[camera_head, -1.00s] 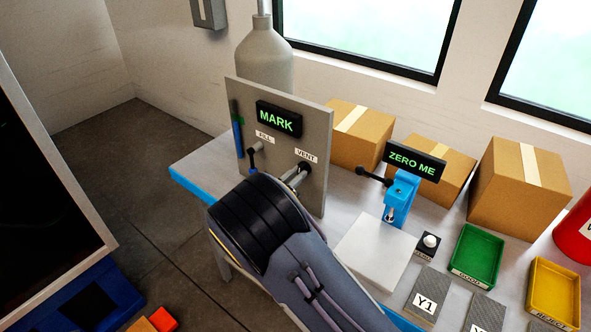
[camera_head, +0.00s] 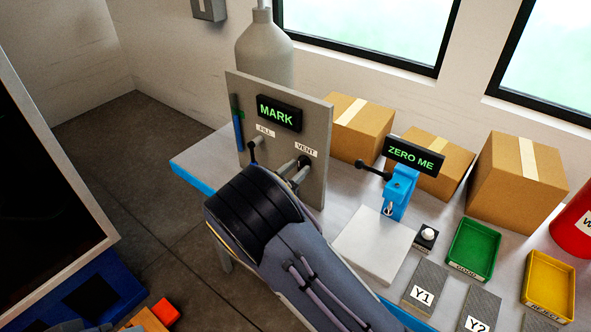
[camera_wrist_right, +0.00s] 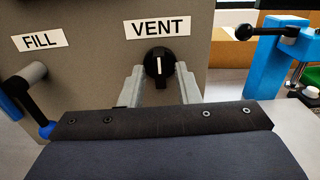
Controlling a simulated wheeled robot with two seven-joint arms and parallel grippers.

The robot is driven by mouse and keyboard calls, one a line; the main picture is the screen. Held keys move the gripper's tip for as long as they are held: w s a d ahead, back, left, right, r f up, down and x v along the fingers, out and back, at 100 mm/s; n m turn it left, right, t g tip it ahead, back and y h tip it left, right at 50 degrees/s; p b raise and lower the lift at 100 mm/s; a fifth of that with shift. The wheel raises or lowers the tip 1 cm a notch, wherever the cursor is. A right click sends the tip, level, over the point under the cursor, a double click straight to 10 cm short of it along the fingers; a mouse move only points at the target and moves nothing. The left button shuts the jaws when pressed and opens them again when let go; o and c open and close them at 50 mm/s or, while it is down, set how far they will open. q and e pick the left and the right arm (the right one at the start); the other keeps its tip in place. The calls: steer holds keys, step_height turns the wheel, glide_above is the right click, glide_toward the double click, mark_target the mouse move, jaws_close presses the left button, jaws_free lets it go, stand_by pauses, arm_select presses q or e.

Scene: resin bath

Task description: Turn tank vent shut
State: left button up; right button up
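The tank vent is a black round knob with a white line (camera_wrist_right: 159,66) under the VENT label on the grey panel (camera_head: 236,88). Its white line stands about upright in the right wrist view. The knob (camera_head: 304,160) also shows in the head view, partly hidden behind my fingers. My right gripper (camera_wrist_right: 160,78) has its two grey fingers apart, one on each side of the knob. A gap shows between them, and firm contact with the knob is not visible. My right gripper (camera_head: 297,173) is close to the panel in the head view.
The FILL valve lever (camera_wrist_right: 27,90) is left of the vent, close to my gripper. A MARK display (camera_head: 279,113) sits above. A blue stand with a black lever (camera_head: 401,190) is to the right, with boxes behind and green (camera_head: 474,249) and yellow (camera_head: 549,284) trays beyond.

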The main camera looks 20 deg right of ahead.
steer(key=b+v, duration=0.1)
steer(key=v, duration=0.6)
steer(key=shift+s+a+b, duration=0.25)
steer(key=shift+a+b, duration=0.05)
steer(key=shift+b, duration=0.1)
steer(key=shift+d, duration=0.1)
steer(key=s+d+f+m+g+y, duration=0.2)
steer(key=s+d+m+g+y, duration=0.5)
steer(key=s+d+m+g, duration=0.6)
steer(key=s+a+r+m+t+y, duration=0.1)
steer(key=s+r+m+t+y, duration=0.1)
steer(key=s+m, duration=0.3)
steer(key=s+a+r+m+t+y, duration=0.1)
steer(key=s+r+m+t+y, duration=0.1)
steer(key=s+m+t+y, duration=0.1)
steer(key=s+a+r+m+t+y, duration=0.1)
steer(key=s+r+m+t+y, duration=0.1)
steer(key=s+m+y, duration=0.4)
steer(key=shift+s+m+t, duration=0.3)
steer(key=shift+s, duration=1.55)
